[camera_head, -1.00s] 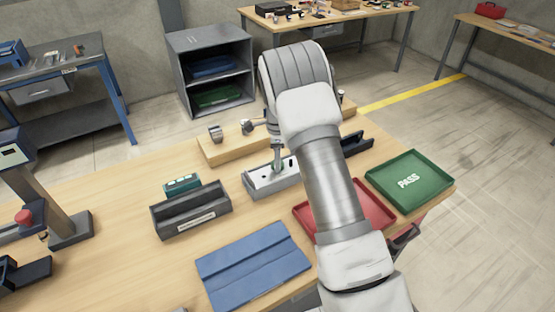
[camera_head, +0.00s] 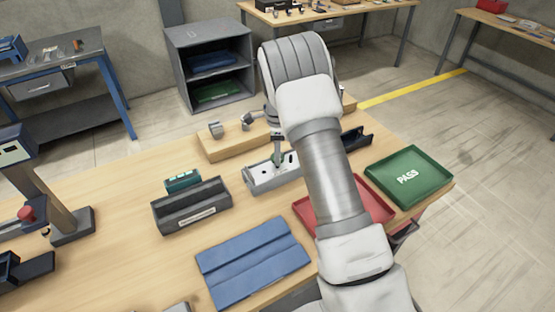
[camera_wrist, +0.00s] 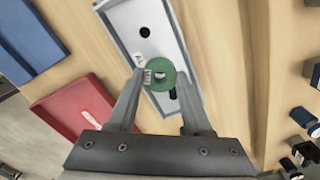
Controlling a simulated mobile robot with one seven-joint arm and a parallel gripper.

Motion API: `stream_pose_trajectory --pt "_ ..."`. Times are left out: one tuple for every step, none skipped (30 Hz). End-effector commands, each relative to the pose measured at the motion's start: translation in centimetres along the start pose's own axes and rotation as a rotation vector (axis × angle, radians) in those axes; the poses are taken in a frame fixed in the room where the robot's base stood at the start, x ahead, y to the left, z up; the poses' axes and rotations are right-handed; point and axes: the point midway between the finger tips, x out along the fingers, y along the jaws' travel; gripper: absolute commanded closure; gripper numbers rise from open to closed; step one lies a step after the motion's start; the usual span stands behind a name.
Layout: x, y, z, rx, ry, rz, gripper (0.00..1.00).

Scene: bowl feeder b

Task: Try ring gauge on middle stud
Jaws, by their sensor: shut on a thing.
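My gripper (camera_wrist: 161,76) is shut on a green ring gauge (camera_wrist: 161,74), which it holds over the light plate of a grey stud fixture (camera_wrist: 125,12). In the wrist view a small grey threaded piece shows at the ring's hole; I cannot tell whether the ring is around a stud or above it. One black round spot on the plate lies clear of the ring, and a dark piece shows just below the ring. In the head view the gripper (camera_head: 277,152) points down at the fixture (camera_head: 262,187), with a bit of green ring (camera_head: 274,160) showing.
A dark grey holder (camera_head: 190,215) stands left of the fixture, a blue mat (camera_head: 255,262) in front. A wooden block (camera_head: 225,145) with metal parts stands behind.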

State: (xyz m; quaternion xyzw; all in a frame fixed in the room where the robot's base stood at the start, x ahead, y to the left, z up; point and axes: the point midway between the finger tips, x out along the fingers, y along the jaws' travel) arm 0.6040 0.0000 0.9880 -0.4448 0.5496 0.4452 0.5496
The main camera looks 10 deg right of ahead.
Motion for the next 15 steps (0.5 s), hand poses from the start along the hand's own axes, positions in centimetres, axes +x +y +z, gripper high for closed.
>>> stream_pose_trajectory --pt "-0.5 0.0 0.0 0.000 0.000 -0.001 1.00" --pt "-0.6 0.0 0.0 0.000 0.000 -0.001 1.00" --pt "-0.8 0.0 0.0 0.000 0.000 -0.001 1.00" --pt "-1.0 0.0 0.0 0.000 0.000 -0.001 1.00" --pt "-1.1 0.0 0.0 0.000 0.000 -0.001 1.00" --pt "-1.3 0.0 0.0 0.000 0.000 -0.001 1.00" --pt "-1.5 0.0 0.0 0.000 0.000 -0.002 1.00" --pt "-1.6 0.0 0.0 0.000 0.000 -0.002 1.00" --pt "-1.8 0.0 0.0 0.000 0.000 -0.002 1.00" --pt "-2.0 0.0 0.0 0.000 0.000 -0.002 1.00" --pt "-2.1 -0.1 0.0 0.000 0.000 -0.002 1.00" --pt "-2.3 -0.1 0.0 0.000 0.000 -0.002 1.00" --pt "-2.5 -0.1 0.0 0.000 0.000 -0.002 1.00" --pt "-2.6 -0.1 0.0 0.000 0.000 -0.002 1.00" --pt "-2.8 0.0 0.0 0.000 0.000 -0.002 1.00"
